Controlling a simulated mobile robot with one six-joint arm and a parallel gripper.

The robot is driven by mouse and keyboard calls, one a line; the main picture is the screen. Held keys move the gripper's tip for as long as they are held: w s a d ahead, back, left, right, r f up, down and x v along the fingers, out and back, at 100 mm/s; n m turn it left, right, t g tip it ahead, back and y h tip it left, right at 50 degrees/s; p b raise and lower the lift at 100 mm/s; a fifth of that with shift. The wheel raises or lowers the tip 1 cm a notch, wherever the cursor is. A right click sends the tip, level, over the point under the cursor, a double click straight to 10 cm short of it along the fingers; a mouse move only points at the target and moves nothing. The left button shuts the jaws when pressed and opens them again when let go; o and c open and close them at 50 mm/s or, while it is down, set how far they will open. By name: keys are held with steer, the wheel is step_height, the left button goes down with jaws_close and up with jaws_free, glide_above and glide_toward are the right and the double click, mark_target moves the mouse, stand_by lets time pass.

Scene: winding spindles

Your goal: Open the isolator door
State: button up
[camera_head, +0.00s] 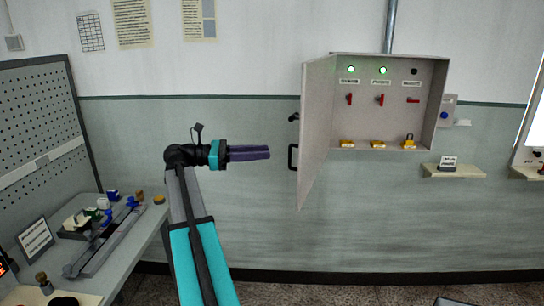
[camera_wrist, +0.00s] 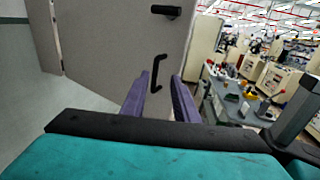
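The isolator cabinet (camera_head: 436,105) hangs on the wall. Its grey door (camera_head: 316,125) stands swung wide out from the cabinet's left side, so the inside shows. The door's black bar handle (camera_head: 292,157) is on its outer face, with a black latch (camera_head: 294,117) above it. My gripper (camera_head: 269,152) is left of the handle, pointing at it with a small gap. In the wrist view, the two purple fingers (camera_wrist: 160,82) are apart and empty. The handle (camera_wrist: 159,70) appears beyond the gap between their tips, with the door (camera_wrist: 105,45) behind.
Inside the cabinet are red switches (camera_head: 379,99), green lamps (camera_head: 382,70) and yellow padlocks (camera_head: 409,142). A small shelf (camera_head: 455,172) is on the wall at right. A workbench (camera_head: 136,236) with parts stands at left. The wall area below the door is clear.

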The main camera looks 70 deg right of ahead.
steer(key=shift+v, duration=0.9)
